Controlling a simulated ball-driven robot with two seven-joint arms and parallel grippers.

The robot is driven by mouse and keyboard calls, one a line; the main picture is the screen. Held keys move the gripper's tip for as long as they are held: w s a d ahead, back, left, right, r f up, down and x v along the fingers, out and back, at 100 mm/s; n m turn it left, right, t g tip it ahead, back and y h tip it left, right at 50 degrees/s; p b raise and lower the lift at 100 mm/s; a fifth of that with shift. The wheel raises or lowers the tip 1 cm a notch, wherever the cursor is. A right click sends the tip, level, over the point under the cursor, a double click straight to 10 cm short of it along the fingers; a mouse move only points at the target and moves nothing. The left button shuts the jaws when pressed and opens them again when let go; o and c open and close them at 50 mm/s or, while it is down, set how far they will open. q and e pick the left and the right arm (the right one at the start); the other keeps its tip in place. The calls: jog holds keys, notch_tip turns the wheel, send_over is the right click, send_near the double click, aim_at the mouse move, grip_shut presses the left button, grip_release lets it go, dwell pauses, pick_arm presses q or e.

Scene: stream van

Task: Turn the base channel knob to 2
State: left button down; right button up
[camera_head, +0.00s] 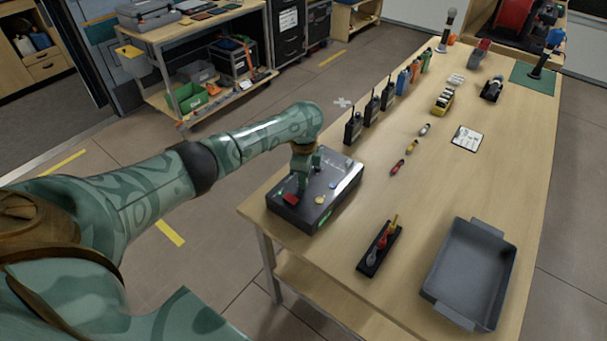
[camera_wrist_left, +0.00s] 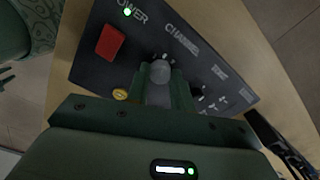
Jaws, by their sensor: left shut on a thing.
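The black base box (camera_head: 318,212) stands at the near left corner of the wooden table. My left gripper (camera_head: 303,182) reaches down over it from the left. In the left wrist view its fingers are shut on a grey knob (camera_wrist_left: 160,71) beside the label CHANNEL (camera_wrist_left: 182,40). Small tick marks show around the knob, but I cannot read which number it points to. A red switch (camera_wrist_left: 110,42) and a lit green light (camera_wrist_left: 127,12) sit by the label POWER. A yellow button (camera_wrist_left: 120,94) is left of the fingers. My right gripper is out of view.
Black radios (camera_head: 353,128) with aerials stand in a row behind the box. A black holder with coloured tools (camera_head: 380,247) and a grey tray (camera_head: 470,268) lie to the right. A white card (camera_head: 467,137) lies further back. Bare tabletop separates them.

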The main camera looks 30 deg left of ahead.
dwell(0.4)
pick_arm(q)
jog(key=c, duration=1.2)
grip_release()
notch_tip(320, 180, up, 16)
jog(key=p, duration=0.7)
jog(key=shift+r, duration=0.15)
